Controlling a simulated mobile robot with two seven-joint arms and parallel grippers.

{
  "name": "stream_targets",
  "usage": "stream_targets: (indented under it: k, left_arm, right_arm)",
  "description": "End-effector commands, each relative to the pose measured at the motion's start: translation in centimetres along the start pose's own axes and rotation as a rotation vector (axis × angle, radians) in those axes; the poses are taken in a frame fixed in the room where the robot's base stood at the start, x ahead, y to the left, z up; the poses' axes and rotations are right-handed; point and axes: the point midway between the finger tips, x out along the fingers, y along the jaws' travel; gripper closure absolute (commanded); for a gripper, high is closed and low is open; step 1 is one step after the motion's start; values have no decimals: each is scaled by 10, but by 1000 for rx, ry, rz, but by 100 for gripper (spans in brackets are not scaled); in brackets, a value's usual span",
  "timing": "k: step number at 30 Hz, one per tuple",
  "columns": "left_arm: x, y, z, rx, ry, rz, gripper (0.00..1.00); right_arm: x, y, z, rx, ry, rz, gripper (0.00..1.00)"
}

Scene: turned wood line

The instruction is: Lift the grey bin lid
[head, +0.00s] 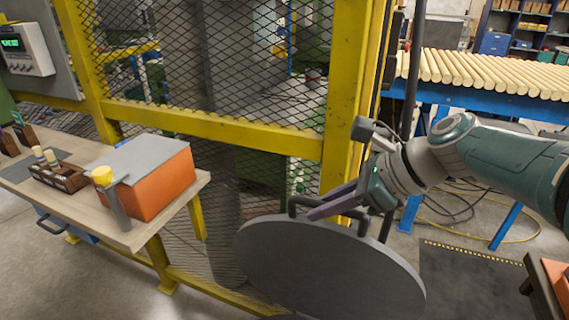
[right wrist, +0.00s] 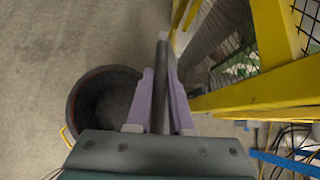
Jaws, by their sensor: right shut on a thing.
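The grey bin lid (head: 325,268) is a large round disc, steeply tilted in the lower middle of the head view. My right gripper (head: 334,204) is shut on the dark handle (head: 300,199) at its upper edge. In the right wrist view, the purple fingers (right wrist: 160,100) clasp a dark bar (right wrist: 161,70), with the lid seen nearly edge-on. The round bin (right wrist: 78,118) stands on the floor to the left in that view, its mouth uncovered and its inside visible. The lid is apart from it. My left gripper is not in view.
A yellow mesh fence (head: 225,127) stands close behind the lid. A workbench (head: 130,236) at left holds an orange box (head: 165,190) and a wooden rack (head: 58,176). A blue-framed rack (head: 490,97) bears wooden rods at upper right. Cables lie on the floor below it.

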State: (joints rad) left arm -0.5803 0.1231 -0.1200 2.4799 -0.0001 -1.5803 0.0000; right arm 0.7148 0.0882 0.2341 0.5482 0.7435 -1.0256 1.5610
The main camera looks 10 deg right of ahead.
Motion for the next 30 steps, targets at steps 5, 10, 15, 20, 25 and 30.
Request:
stream_targets:
  k: [5, 10, 15, 20, 25, 30]
  left_arm:
    - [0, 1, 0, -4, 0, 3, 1]
    - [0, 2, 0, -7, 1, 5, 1]
    - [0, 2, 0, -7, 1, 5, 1]
    - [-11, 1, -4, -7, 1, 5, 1]
    - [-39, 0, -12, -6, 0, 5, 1]
    - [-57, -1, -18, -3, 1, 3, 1]
  right_arm:
    - [1, 2, -2, 1, 4, 4, 66]
    - [1, 1, -1, 1, 3, 4, 50]
    - [0, 1, -1, 1, 2, 3, 50]
    - [-10, 1, 2, 2, 2, 3, 50]
    - [-43, 0, 4, 1, 4, 1, 50]
    - [-75, 0, 3, 1, 4, 1, 50]
